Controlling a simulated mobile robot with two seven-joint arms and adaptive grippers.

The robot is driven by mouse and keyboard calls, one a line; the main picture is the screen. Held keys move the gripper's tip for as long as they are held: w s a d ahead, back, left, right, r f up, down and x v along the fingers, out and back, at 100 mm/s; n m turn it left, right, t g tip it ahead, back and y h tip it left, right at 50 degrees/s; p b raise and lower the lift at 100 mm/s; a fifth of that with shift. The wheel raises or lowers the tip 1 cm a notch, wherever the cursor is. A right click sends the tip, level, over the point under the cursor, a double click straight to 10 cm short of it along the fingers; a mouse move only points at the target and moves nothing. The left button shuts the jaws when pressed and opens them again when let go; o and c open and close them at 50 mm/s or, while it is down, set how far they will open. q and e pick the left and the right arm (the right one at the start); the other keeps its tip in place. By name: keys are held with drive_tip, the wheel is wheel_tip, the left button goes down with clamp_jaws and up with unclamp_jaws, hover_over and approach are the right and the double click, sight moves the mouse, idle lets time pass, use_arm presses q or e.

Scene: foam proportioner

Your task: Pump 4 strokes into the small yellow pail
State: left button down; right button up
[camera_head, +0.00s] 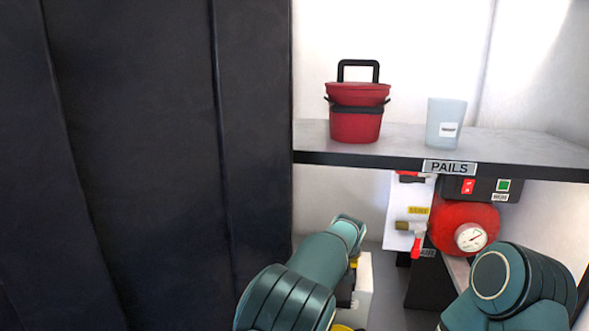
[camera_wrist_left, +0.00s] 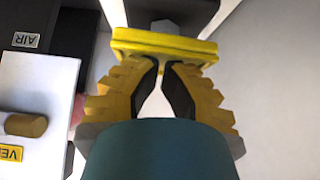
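My left arm comes up from the bottom in the head view, and its gripper is mostly hidden behind it. In the left wrist view, the yellow stepped fingers of my left gripper (camera_wrist_left: 161,68) come close together at a yellow crossbar (camera_wrist_left: 165,45). A grey block shows beyond the bar. Whether the fingers grip the bar or only meet at it is unclear. A sliver of yellow (camera_head: 342,328) shows at the bottom edge of the head view; I cannot tell whether it is the small yellow pail. My right arm is at lower right, its gripper out of view.
A shelf (camera_head: 400,159) labelled PAILS holds a red lidded pail (camera_head: 356,115) and a pale cup (camera_head: 446,124). Below are a red round unit (camera_head: 462,213) with a gauge (camera_head: 470,237), a switch box (camera_head: 483,189) and a red lever (camera_head: 416,247). A dark panel (camera_head: 140,160) fills the left.

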use_arm(q)
drive_tip(key=shift+r+p, duration=2.3)
drive_tip(key=shift+r, duration=1.1)
drive_tip(key=shift+f, duration=0.2)
drive_tip(key=shift+f+b, duration=2.15)
drive_tip(key=shift+f, duration=1.2)
drive_tip(key=shift+r, duration=0.15)
drive_tip(key=shift+r+p, duration=2.2)
drive_tip(key=shift+r, duration=1.15)
drive_tip(key=shift+r, duration=0.1)
